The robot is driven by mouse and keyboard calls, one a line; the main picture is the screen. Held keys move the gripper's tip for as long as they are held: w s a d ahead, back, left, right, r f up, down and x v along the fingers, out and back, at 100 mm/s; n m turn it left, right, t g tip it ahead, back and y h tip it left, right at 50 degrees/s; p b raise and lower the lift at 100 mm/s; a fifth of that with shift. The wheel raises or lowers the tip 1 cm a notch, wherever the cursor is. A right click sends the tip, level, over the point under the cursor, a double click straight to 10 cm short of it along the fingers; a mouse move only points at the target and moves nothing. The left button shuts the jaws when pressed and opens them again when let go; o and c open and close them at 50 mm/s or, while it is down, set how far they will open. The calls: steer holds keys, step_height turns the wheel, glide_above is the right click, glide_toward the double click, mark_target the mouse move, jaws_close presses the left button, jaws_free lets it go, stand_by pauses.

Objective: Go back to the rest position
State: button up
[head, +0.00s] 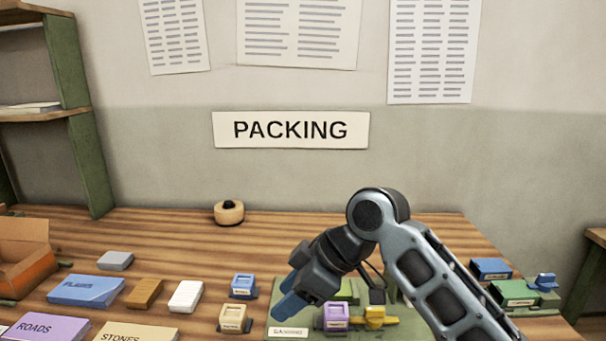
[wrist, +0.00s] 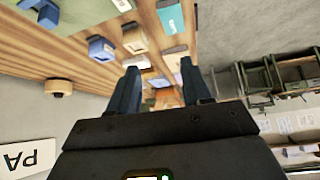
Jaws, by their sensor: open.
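My gripper (head: 287,300) hangs over the front middle of the wooden table (head: 170,245), pointing down and to the left in the head view. In the wrist view my gripper (wrist: 161,78) shows two dark fingers spread apart with nothing held between them. Beneath it in the head view are a green mat (head: 352,334) and small coloured blocks, among them a purple one (head: 335,316) and a yellow piece (head: 375,316). My arm hides part of the mat.
A blue block (head: 243,286) and a cream block (head: 233,318) stand left of the mat. Books lie further left, with an orange box (head: 25,262) at the edge. A round wooden object (head: 229,212) stands at the back. Blue (head: 491,268) and green (head: 524,294) blocks are at right.

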steer(key=s+a+f+m+t+y+b, duration=0.2)
steer(key=s+a+f+m+t+y, duration=0.3)
steer(key=f, duration=0.4)
steer(key=s+d+f+m+t+h+b, duration=0.1)
steer(key=s+d+f+m+t+h, duration=0.1)
steer(key=s+d+f+m, duration=0.3)
steer(key=s+d+f+m+t+h+b, duration=0.2)
steer(key=s+d+t+h, duration=0.15)
steer(key=s, duration=0.45)
steer(key=s+d+f+m+t+h+b, duration=0.1)
steer(key=s+d+f+m+h, duration=0.1)
steer(key=s+d+f+m, duration=0.3)
steer(key=s+d+r+t+h+b, duration=0.1)
steer(key=s+d+r+h, duration=0.1)
steer(key=s+d+r, duration=0.2)
steer(key=s+d+r+n+t+h+b, duration=0.1)
steer(key=s+d+r+h, duration=0.1)
steer(key=s+d, duration=0.9)
steer(key=s+r, duration=0.1)
steer(key=s, duration=0.5)
steer(key=shift+r+h+b, duration=0.35)
steer(key=shift+r, duration=0.05)
